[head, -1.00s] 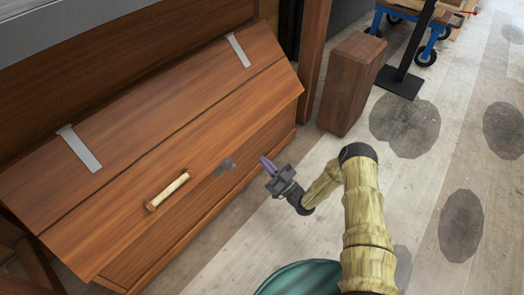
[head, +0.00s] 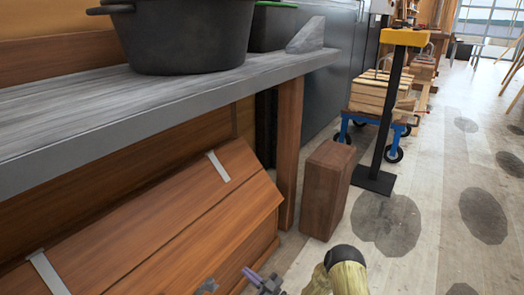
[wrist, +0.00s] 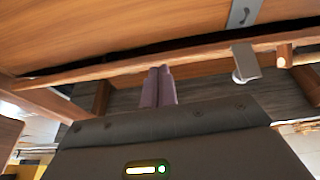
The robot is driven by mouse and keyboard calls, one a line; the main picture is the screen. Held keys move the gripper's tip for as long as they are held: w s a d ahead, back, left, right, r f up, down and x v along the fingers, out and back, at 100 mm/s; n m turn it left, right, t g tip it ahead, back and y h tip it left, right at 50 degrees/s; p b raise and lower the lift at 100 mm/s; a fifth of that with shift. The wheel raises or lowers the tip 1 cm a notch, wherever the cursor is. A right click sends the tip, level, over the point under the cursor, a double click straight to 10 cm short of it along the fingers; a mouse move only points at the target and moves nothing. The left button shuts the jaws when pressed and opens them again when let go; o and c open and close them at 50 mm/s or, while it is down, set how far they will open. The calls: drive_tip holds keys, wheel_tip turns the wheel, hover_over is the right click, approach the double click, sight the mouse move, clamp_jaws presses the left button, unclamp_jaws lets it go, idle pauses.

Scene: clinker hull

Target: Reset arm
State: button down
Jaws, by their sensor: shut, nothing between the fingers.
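My gripper (head: 258,278) is at the bottom edge of the head view, beside the front of a brown wooden chest (head: 190,225). In the wrist view its two purple fingers (wrist: 159,86) are together with nothing between them. The chest's lid is closed and has pale metal straps (head: 218,167). In the wrist view the chest's wood (wrist: 110,35) fills the upper part, with a metal clasp (wrist: 246,62) right of the fingers, apart from them. Most of my arm is cut off below the head view.
A grey bench (head: 170,105) stands above the chest and bears a black pot (head: 185,40). A brown wooden block (head: 326,190) stands on the floor by the chest. A black post (head: 388,120) and a blue wheeled cart (head: 362,122) stand beyond. Floor at right is clear.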

drive_tip(key=w+d+r+m+g+h+p, duration=0.1)
drive_tip(key=w+d+r+h+p, duration=0.2)
drive_tip(key=r, duration=0.4)
drive_tip(key=w+d+r+g+h+p, duration=0.1)
drive_tip(key=w+r+h+p, duration=0.25)
drive_tip(key=r, duration=0.25)
drive_tip(key=s+d+r+m+g+h+p, duration=0.25)
drive_tip(key=s+d+r+h+p, duration=0.2)
drive_tip(key=d+r+h, duration=0.5)
drive_tip(key=s+d+r+m+g+h+p, duration=0.1)
drive_tip(key=s+d+r+m+g+p, duration=0.25)
drive_tip(key=s+r, duration=0.8)
drive_tip(key=s+d+r+m+g+h+p, duration=0.1)
drive_tip(key=s+d+r+m+g+p, duration=0.2)
drive_tip(key=s+r, duration=0.85)
wheel_tip(320, 180, up, 34)
drive_tip(key=s+m+t+p, duration=0.1)
drive_tip(key=s+p, duration=0.1)
drive_tip(key=p, duration=3.6)
drive_tip(key=shift+s+f, duration=0.2)
drive_tip(key=shift+s, duration=0.15)
drive_tip(key=shift+a, duration=0.1)
